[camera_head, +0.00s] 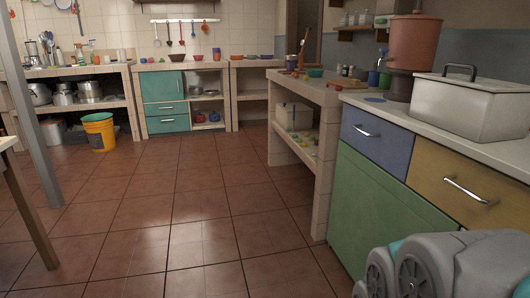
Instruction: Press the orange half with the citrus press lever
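I cannot make out an orange half. A thin upright reddish-brown object (302,52) stands on the tiled counter (320,95) right of centre. It is too small to tell whether it is the citrus press. My gripper is not in view. Grey rounded parts with a teal patch at the bottom right look like parts of my own arm.
Blue, yellow and green cabinets (385,200) fill the right, topped by a white lidded box (470,105) and a brown container (412,45). A yellow bucket (99,130) stands at the back left. A table leg (35,215) is at the left. The middle floor is clear.

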